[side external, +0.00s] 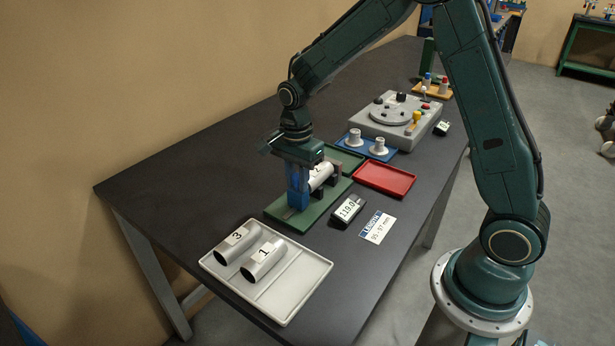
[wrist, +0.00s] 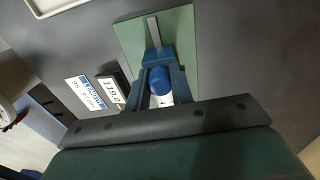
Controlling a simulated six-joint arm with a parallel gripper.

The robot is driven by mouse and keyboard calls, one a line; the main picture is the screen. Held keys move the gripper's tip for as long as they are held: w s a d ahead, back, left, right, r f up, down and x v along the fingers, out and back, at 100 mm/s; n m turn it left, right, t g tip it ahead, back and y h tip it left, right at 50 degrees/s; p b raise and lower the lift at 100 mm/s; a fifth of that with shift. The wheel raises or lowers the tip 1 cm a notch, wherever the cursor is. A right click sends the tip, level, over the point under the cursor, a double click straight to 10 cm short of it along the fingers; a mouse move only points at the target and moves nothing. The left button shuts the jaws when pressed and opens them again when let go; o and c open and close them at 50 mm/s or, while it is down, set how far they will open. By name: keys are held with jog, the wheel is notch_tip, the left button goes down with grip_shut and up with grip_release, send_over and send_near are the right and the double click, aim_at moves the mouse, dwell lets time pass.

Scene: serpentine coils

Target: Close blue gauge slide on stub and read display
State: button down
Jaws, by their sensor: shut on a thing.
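The blue gauge slide (side external: 298,201) sits on a rail on the green base plate (side external: 318,211). Its rounded blue knob (wrist: 160,80) shows in the wrist view between the jaws. My gripper (side external: 298,182) points down and is shut on the slide. A silver stub (side external: 320,174) with a white label lies in dark supports to the right of the slide; the wrist view shows only a bit of it. I cannot tell whether the slide touches it. The display (side external: 348,210) in front of the plate appears to read 119.0; it also shows in the wrist view (wrist: 113,90).
A white tray (side external: 310,284) at the front holds stubs marked 3 (side external: 237,244) and 1 (side external: 263,259). A card (side external: 377,227) reads 95–97 mm. A red tray (side external: 385,180), a green tray (side external: 345,158) and a grey fixture (side external: 372,129) stand behind. The table's left side is clear.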

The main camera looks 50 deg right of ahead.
jog(key=shift+w+d+r, duration=0.1)
jog(key=shift+d+r, duration=0.05)
jog(key=shift+d, duration=0.9)
dwell(1.3)
jog(key=c, duration=1.4)
grip_release()
jog(key=shift+o, duration=0.2)
jog(key=shift+a+r, duration=0.2)
jog(key=shift+r, duration=0.95)
jog(key=shift+a+r, duration=0.15)
jog(key=shift+r, duration=0.95)
jog(key=shift+a+r, duration=0.2)
jog(key=shift+r, duration=0.95)
